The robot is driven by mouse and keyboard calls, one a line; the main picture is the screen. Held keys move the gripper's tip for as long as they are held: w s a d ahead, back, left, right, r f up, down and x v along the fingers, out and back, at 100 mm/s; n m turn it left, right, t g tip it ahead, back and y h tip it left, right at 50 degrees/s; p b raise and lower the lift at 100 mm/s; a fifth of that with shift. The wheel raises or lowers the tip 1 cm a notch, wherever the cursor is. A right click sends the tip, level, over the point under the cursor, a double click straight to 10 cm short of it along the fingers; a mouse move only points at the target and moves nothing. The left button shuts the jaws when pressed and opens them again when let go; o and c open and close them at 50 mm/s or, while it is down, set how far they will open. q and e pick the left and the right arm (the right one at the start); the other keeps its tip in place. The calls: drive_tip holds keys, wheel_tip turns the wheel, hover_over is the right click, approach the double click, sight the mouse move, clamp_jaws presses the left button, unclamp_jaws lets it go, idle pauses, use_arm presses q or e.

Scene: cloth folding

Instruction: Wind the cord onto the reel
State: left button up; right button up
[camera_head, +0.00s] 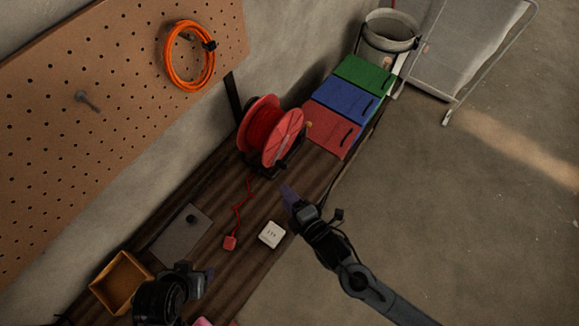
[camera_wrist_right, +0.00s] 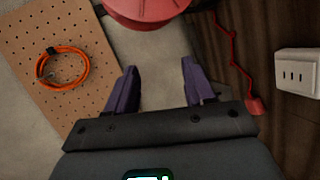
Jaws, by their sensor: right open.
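The red reel (camera_head: 283,138) stands upright on the wooden bench, with red cord wound between its flanges. Its lower edge shows at the top of the right wrist view (camera_wrist_right: 145,12). A loose length of red cord (camera_head: 239,208) zigzags from the reel along the bench to a red plug (camera_head: 230,242). The cord (camera_wrist_right: 233,50) and plug (camera_wrist_right: 256,106) also show in the right wrist view. My right gripper (camera_head: 287,193) is open and empty, in front of the reel and apart from the cord. My left gripper (camera_head: 207,279) is at the bench's near end; its jaw gap is unclear.
A white socket box (camera_head: 271,233) lies right of the plug. A dark plate with a knob (camera_head: 180,240) and a wooden box (camera_head: 122,283) are at left. Red, blue (camera_head: 346,103) and green bins stand beyond the reel. An orange cord coil (camera_head: 170,65) hangs on the pegboard.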

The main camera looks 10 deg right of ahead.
wheel_tip(320, 180, down, 5)
drive_tip(key=w+a+n+y+b, duration=0.1)
drive_tip(key=w+n+y+b, duration=0.15)
drive_tip(key=n, duration=0.25)
drive_tip(key=n+y+b, duration=0.4)
drive_tip(key=n+b, duration=0.5)
drive_tip(key=n, duration=0.6)
approach(282, 165)
drive_tip(key=shift+w+d+f+g, duration=0.15)
drive_tip(key=shift+d+f+g, duration=0.15)
drive_tip(key=shift+f+g, duration=0.1)
drive_tip(key=shift+w+y, duration=0.25)
drive_tip(key=shift+w+a, duration=0.15)
drive_tip(key=shift+w, duration=0.1)
drive_tip(key=x, duration=0.8)
drive_tip(key=shift+w+a, duration=0.1)
drive_tip(key=shift+a, duration=0.1)
use_arm(q)
wheel_tip(282, 165, down, 14)
use_arm(e)
drive_tip(key=shift+w+a, duration=0.45)
drive_tip(key=shift+a, duration=0.05)
use_arm(q)
drive_tip(key=shift+w, duration=0.1)
use_arm(e)
clamp_jaws()
